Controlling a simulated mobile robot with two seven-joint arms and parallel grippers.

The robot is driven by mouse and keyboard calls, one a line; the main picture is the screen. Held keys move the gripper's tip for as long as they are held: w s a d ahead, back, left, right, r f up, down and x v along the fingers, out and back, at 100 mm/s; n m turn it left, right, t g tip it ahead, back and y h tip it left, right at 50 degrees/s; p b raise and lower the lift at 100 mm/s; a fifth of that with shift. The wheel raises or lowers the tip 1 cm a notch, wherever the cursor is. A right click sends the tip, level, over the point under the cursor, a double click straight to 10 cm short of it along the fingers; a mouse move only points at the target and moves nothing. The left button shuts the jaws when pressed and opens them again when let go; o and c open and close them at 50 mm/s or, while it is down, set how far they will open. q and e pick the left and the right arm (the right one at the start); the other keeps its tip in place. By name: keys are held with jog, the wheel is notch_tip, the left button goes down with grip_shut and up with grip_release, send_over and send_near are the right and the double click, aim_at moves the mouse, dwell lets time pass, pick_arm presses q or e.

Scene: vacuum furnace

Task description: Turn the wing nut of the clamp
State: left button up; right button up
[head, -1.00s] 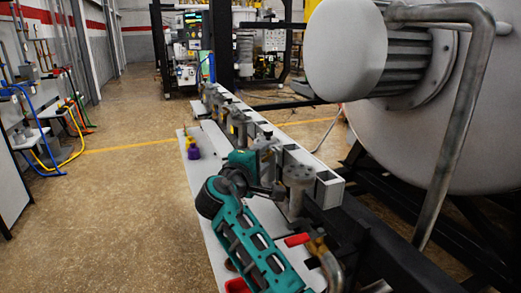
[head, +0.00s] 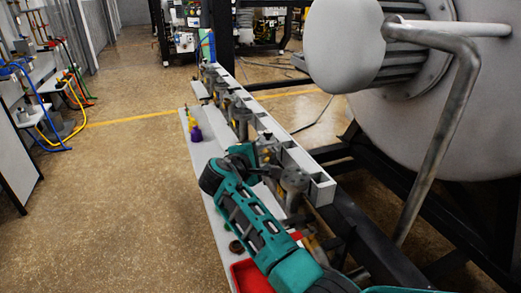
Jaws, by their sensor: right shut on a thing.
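My right arm reaches in from the bottom, and its gripper (head: 274,184) is at the near end of a row of grey fittings on the rail. It is shut at the clamp (head: 293,181), a grey metal fitting on the rail's left side. The wing nut is too small and too covered by the gripper to make out clearly. My left gripper is not in view.
A pale rail of square openings (head: 310,172) runs away from me beside a narrow white shelf (head: 203,150). A purple-and-yellow bottle (head: 195,132) and a red tray (head: 246,277) are on the shelf. The large furnace vessel (head: 440,120) with its bent pipe handle fills the right.

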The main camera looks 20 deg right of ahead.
jog(key=o, duration=1.1)
